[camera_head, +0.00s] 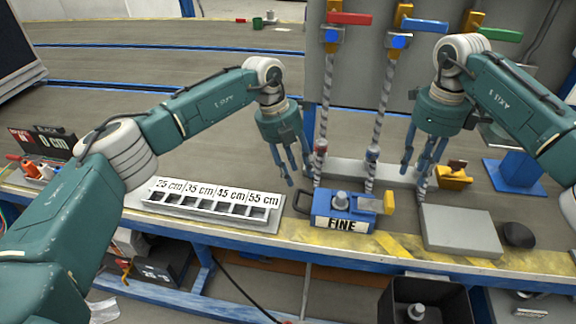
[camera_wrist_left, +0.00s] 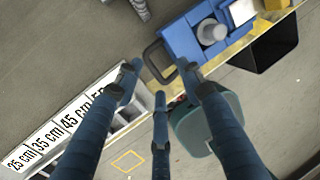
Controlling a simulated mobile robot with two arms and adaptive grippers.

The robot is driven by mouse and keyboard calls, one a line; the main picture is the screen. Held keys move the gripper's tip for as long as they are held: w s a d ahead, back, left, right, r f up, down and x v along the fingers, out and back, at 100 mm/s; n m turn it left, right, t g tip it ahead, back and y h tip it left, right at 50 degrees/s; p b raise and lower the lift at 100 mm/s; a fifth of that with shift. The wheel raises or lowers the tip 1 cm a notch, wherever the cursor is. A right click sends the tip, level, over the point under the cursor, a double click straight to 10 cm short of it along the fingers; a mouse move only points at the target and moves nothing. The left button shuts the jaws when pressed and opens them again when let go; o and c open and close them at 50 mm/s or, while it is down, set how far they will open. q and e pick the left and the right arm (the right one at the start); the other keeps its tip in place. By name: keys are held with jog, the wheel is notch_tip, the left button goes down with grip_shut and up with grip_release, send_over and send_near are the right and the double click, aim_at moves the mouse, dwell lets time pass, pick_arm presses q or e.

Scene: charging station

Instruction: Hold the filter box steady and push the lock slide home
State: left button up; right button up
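The filter box (camera_head: 343,224) is a blue box marked FINE at the front edge of the bench, with a grey knob on top. A dark loop handle (camera_head: 302,202) sticks out from its left end. A yellow block (camera_head: 388,203), apparently the lock slide, stands at its right end. My left gripper (camera_head: 291,178) is open and empty above the handle. In the left wrist view the box (camera_wrist_left: 183,40) lies beyond the fingertips, and the handle (camera_wrist_left: 151,66) shows between two of them. My right gripper (camera_head: 417,180) is open and empty, above and right of the yellow block.
A white tray (camera_head: 160,205) with length labels lies left of the box. A grey plate (camera_head: 460,230) and a dark round object (camera_head: 518,235) lie to the right. Twisted hoses hang behind the box. A black bin (camera_head: 450,300) stands below the bench edge.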

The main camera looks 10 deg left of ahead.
aim_at(296, 192)
pick_arm(q)
jog(key=shift+y, duration=0.5)
notch_tip(296, 192, down, 10)
jog(key=shift+f, duration=0.1)
jog(key=shift+c, duration=0.3)
